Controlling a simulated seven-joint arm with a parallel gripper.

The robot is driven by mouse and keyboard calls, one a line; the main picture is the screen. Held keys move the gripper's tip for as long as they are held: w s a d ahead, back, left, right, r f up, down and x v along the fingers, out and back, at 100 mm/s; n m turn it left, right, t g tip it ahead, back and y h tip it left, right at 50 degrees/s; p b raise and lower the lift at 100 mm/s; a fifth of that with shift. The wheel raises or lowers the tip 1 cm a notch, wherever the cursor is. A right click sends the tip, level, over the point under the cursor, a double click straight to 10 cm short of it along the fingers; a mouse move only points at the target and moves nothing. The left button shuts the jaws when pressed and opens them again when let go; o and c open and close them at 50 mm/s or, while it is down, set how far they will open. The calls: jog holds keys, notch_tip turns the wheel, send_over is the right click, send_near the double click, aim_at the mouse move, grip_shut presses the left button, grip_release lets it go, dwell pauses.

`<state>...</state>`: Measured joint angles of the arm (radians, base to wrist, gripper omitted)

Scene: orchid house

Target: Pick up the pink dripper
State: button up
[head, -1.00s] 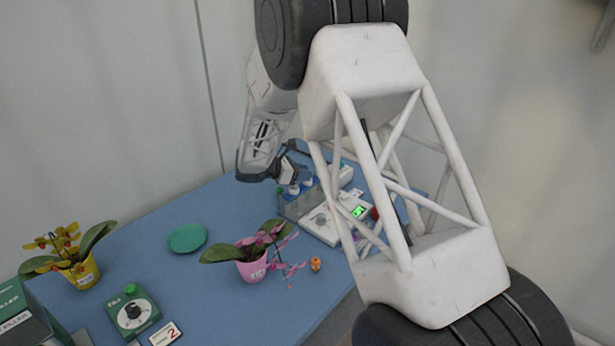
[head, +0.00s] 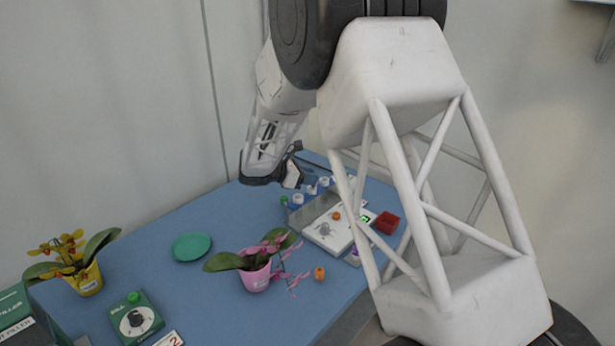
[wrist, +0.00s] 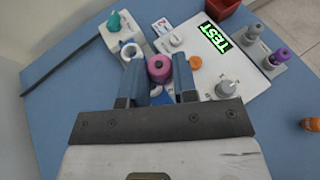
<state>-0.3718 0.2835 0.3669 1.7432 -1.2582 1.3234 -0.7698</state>
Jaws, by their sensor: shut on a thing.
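The pink dripper (wrist: 159,68) shows in the wrist view between the two blue-grey fingers of my gripper (wrist: 159,82). My gripper is shut on it. In the head view my gripper (head: 293,173) is at the far end of the blue table, above and left of the row of small bottles. The pink dripper cannot be made out in the head view. Its lower part is hidden by the gripper in the wrist view.
A white device (wrist: 205,68) with a green TEST display lies below the gripper. Potted orchids and a green saucer (head: 191,247) are nearer.

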jog(key=s+d+r, duration=0.1)
jog(key=s+d, duration=0.1)
jog(key=s, duration=1.1)
jog(key=shift+s, duration=0.15)
jog(key=shift+d+r, duration=0.1)
